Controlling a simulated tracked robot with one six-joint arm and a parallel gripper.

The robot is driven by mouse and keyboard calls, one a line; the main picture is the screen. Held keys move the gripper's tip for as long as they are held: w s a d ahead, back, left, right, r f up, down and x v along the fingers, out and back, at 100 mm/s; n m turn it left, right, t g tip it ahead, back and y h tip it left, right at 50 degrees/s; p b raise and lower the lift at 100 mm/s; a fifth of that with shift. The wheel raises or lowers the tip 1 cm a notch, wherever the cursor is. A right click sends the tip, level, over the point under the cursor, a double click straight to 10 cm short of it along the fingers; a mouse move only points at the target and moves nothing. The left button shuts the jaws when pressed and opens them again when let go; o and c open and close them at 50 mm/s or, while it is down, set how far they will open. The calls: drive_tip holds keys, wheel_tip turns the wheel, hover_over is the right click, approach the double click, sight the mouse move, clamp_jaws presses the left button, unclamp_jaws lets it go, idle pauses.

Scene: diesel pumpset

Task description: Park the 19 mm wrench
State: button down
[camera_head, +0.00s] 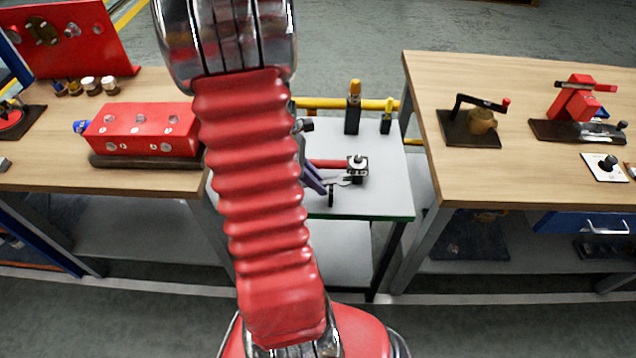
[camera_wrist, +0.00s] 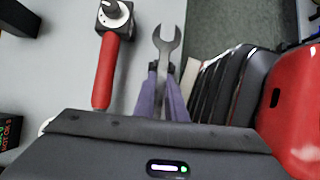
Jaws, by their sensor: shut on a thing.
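The wrench (camera_wrist: 167,42) is grey metal, with its open jaw pointing away from my gripper in the wrist view. My gripper (camera_wrist: 162,75) is shut on its shank between two purple fingers. The rest of the shank is hidden by the fingers and gripper body. In the head view my gripper (camera_head: 316,180) is over the grey table (camera_head: 385,200), partly hidden by my arm, and the wrench head (camera_head: 341,182) shows just right of it. I cannot tell whether the wrench touches the table. No holder for the wrench can be made out.
A red-handled fixture with a round knob (camera_head: 357,164) lies close beside the wrench; its red handle (camera_wrist: 105,72) is left of it.

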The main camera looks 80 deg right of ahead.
drive_tip(key=shift+s, duration=0.15)
drive_tip(key=c, duration=1.7)
unclamp_jaws()
drive_tip(key=shift+a, duration=0.15)
drive_tip(key=v, duration=1.4)
drive_tip(key=shift+f, duration=0.15)
